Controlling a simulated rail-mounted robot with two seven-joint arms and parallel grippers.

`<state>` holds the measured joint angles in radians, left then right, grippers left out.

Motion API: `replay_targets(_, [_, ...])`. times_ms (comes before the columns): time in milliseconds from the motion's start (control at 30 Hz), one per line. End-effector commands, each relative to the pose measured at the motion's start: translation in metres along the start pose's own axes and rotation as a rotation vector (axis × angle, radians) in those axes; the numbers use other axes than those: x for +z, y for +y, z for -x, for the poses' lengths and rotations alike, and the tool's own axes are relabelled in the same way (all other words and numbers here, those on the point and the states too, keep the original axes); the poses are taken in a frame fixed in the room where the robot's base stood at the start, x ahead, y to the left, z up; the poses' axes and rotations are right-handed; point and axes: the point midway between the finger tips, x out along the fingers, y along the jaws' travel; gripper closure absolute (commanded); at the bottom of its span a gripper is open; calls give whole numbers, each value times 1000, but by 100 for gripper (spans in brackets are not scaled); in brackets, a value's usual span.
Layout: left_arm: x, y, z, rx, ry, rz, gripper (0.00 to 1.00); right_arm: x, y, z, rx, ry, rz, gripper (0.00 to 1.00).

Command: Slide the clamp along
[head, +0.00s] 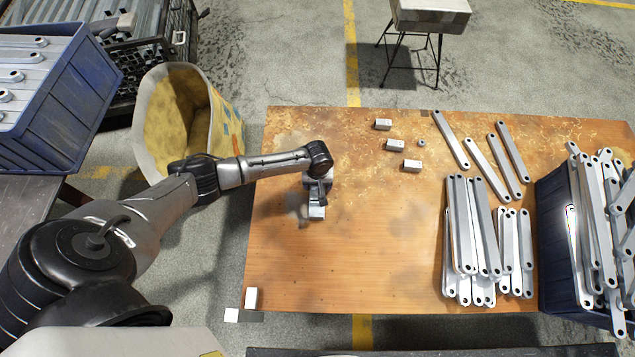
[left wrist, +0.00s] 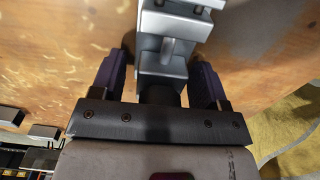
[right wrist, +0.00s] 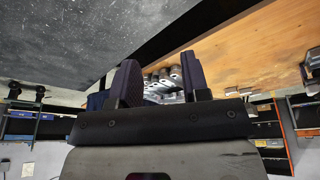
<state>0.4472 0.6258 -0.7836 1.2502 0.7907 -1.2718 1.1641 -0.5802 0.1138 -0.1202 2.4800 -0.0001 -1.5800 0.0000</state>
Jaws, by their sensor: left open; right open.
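The clamp (head: 317,211) is a grey metal piece standing on the left part of the wooden table, partly hidden under my left gripper (head: 318,188). In the left wrist view the clamp (left wrist: 168,62) lies between the two dark fingers of my left gripper (left wrist: 160,80). The fingers are apart, with a gap visible on each side of the clamp. My right gripper (right wrist: 160,80) shows only in its wrist view, open, its fingers off the table's side edge. Grey metal parts show beyond them.
The table (head: 350,260) is bare around the clamp. Small metal blocks (head: 395,145) and a small ring (head: 421,142) lie behind and right. Stacked flat bars (head: 460,230) and a blue crate (head: 556,235) of bars fill the right side. A pale block (head: 251,297) is at the front left corner.

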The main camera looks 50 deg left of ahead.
Motion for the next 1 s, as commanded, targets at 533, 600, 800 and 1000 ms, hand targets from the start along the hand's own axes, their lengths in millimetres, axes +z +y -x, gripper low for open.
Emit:
replay_targets(533, [0, -1, 12, -2, 1, 1, 15, -2, 3, 8, 7, -2, 9, 57])
replay_targets(600, [0, -1, 24, -2, 1, 0, 15, -4, 4, 15, 8, -2, 10, 57])
replay_targets(800, [0, -1, 65, 0, 1, 0, 15, -12, 4, 38, 8, -2, 10, 57])
replay_targets(1000, [0, -1, 101, -1, 1, 0, 15, -18, 4, 56, 6, -1, 8, 57])
